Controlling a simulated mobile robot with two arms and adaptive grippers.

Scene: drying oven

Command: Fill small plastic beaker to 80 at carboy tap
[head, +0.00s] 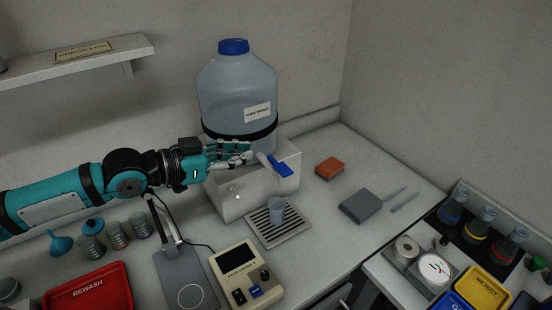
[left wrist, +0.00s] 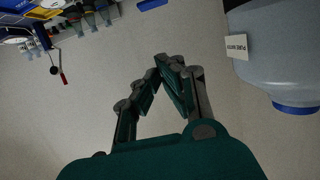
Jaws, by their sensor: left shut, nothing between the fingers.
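The carboy (head: 235,95) is a large clear bottle with a blue cap, a white label and a dark strap, on a white stand (head: 262,190). Its tap has a blue lever (head: 281,168). The small plastic beaker (head: 277,207) is upright on a slatted drip tray (head: 261,234) below the tap; its fill level is too small to read. My left gripper (head: 250,153) is shut and empty, in front of the carboy's lower part and left of the lever. In the left wrist view the gripper (left wrist: 166,62) shows its fingers together, with the carboy (left wrist: 265,70) upside down at right.
A device with a dark screen (head: 240,268) and a grey plate (head: 188,280) stand in front. A red rewash tray (head: 88,290) is at left.

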